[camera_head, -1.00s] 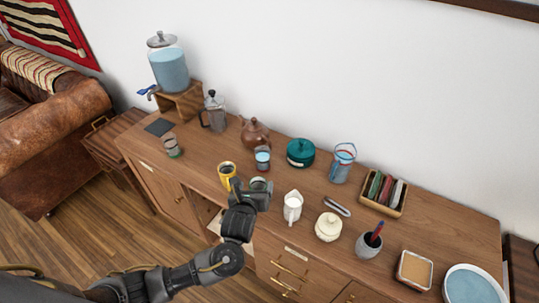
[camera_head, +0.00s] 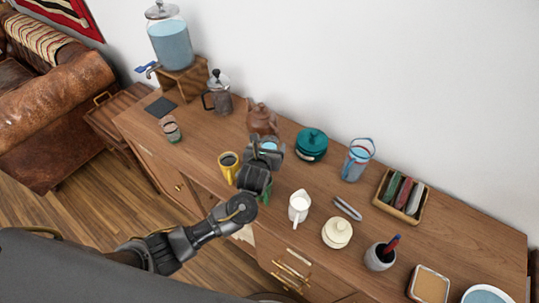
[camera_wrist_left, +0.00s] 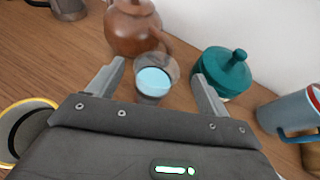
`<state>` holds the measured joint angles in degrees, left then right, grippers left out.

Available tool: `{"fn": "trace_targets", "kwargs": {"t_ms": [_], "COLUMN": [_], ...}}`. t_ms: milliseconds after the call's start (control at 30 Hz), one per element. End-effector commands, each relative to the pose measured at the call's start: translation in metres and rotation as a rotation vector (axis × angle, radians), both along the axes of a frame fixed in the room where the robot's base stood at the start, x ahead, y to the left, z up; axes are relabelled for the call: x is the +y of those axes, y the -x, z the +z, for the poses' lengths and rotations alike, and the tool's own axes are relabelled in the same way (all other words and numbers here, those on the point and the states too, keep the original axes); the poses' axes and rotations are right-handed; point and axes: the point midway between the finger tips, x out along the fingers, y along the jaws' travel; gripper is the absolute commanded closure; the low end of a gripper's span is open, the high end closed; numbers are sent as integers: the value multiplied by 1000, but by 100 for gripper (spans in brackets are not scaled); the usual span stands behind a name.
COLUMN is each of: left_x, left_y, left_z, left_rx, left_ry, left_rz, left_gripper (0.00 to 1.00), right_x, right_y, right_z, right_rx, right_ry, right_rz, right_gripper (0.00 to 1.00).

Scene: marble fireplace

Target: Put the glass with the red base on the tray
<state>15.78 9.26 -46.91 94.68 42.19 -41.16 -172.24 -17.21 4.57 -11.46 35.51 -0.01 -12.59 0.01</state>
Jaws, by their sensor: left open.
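My left gripper (camera_head: 264,148) is open above the sideboard, its arm coming in from the left. In the left wrist view its fingers (camera_wrist_left: 159,70) are on either side of a clear glass (camera_wrist_left: 155,82) with light-blue contents. I cannot tell whether they touch it, and no red base shows on it. In the head view the gripper partly covers this glass. Another clear glass (camera_head: 171,130) with a greenish base stands at the left end. A round, pale-rimmed blue dish or tray (camera_head: 487,294) is cut off at the lower right. My right gripper is not in view.
A brown teapot (camera_head: 262,117) stands just behind the gripper, a yellow mug (camera_head: 228,167) to its left and a teal lidded pot (camera_head: 311,144) to its right. A white creamer (camera_head: 299,207), cream jar (camera_head: 337,233) and blue-tinted pitcher (camera_head: 357,160) stand further right.

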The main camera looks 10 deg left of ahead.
Motion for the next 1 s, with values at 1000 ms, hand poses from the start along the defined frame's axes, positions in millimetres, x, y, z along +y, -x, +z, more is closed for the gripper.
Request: {"fn": "trace_targets", "kwargs": {"t_ms": [1000], "left_x": [3], "left_y": [-52], "left_z": [-26], "left_rx": [1], "left_ry": [1], "left_rz": [3], "left_gripper": [31], "right_x": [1], "right_y": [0], "right_z": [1], "right_rx": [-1], "right_ry": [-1], "right_rz": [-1], "right_gripper": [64]}}
